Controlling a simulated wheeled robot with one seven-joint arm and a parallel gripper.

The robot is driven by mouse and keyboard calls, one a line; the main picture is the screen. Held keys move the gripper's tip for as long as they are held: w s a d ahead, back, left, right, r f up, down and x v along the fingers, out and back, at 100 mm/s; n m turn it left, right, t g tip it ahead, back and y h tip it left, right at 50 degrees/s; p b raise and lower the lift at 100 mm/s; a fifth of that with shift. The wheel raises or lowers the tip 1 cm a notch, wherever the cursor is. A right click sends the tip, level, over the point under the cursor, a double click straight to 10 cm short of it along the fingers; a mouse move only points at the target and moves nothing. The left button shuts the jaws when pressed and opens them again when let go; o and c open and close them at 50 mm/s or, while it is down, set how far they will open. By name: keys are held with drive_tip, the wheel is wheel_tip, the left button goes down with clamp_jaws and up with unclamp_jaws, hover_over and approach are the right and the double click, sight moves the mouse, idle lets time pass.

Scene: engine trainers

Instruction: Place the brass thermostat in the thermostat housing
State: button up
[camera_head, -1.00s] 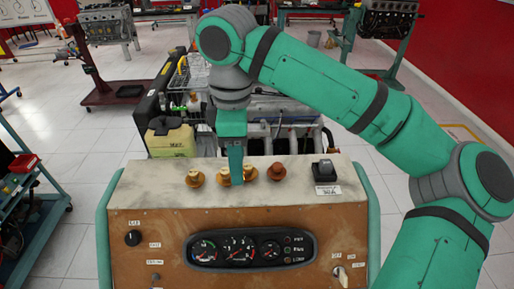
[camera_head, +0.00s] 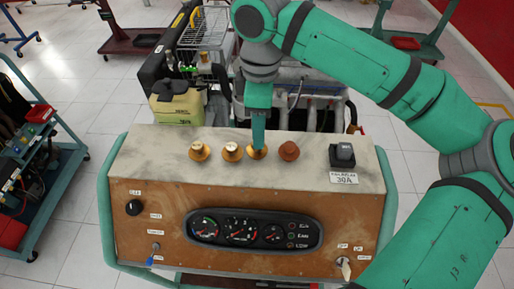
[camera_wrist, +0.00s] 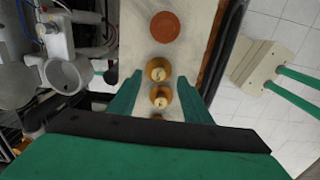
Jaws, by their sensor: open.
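Three brass thermostats stand in a row on the pale top of the console: a left one (camera_head: 200,151), a middle one (camera_head: 232,150) and a right one (camera_head: 257,153). A rusty brown one (camera_head: 289,150) stands at the row's right end, and also shows in the wrist view (camera_wrist: 165,27). My gripper (camera_head: 258,147) is open, pointing down over the right brass thermostat. In the wrist view that thermostat (camera_wrist: 158,70) lies between the two fingertips; I cannot tell whether they touch it. A grey round opening (camera_wrist: 68,72) on the engine at left looks like the thermostat housing.
A black switch block (camera_head: 342,155) with a label sits on the console top at right. Behind the console are the engine (camera_head: 312,88), a yellow-green container (camera_head: 177,104) and a wire basket. A tool cart (camera_head: 30,150) stands at left, with open floor between.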

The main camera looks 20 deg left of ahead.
drive_tip(key=f, duration=0.5)
drive_tip(key=shift+a, duration=0.25)
clamp_jaws()
